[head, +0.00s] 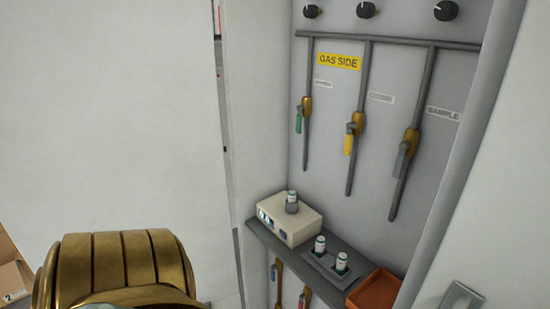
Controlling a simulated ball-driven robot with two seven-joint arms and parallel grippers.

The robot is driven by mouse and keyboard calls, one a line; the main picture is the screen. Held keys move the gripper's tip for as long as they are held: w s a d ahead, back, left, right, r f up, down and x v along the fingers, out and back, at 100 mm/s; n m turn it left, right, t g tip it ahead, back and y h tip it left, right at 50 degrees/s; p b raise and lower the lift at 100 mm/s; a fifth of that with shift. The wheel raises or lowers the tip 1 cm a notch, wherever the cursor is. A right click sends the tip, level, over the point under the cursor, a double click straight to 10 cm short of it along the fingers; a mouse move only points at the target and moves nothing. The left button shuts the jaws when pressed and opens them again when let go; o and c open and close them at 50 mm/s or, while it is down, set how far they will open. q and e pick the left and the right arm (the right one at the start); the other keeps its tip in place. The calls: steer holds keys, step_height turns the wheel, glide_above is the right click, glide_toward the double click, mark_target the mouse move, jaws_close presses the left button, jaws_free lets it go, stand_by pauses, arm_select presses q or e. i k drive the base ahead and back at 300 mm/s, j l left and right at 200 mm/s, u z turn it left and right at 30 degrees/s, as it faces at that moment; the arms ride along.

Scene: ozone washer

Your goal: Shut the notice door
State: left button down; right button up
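A large plain white panel (110,120) fills the left of the head view. It may be the notice door, but no notice shows on the face turned to me, so I cannot tell for sure. Its right edge runs nearly upright beside a narrow dark gap, where a sliver of something with red on it shows near the top. A second pale panel with a grey recessed handle (462,298) shows at the bottom right. Neither of my grippers is in view.
An open grey bay marked GAS SIDE (340,62) holds pipes with green, yellow and grey valve levers. Its shelf (268,240) carries a beige instrument (290,222), capped vials in a holder (325,268) and an orange tray (375,291). A cardboard box (12,275) is at the lower left.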

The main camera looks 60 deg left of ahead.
mark_target(111, 119)
steer(key=k+j, duration=0.3)
steer(key=k, duration=0.15)
steer(key=k+j+z, duration=0.1)
steer(key=k+j, duration=0.5)
steer(key=k, duration=0.35)
steer(key=k+j+z, duration=0.2)
steer(key=k+j, duration=0.45)
steer(key=j, duration=0.25)
steer(key=k+j+z, duration=0.25)
steer(key=k+j, duration=0.45)
steer(key=j+z, duration=0.1)
steer(key=j, duration=0.85)
steer(key=j+z, duration=0.1)
steer(key=j, duration=1.1)
steer(key=i+j, duration=0.15)
steer(key=j, duration=0.2)
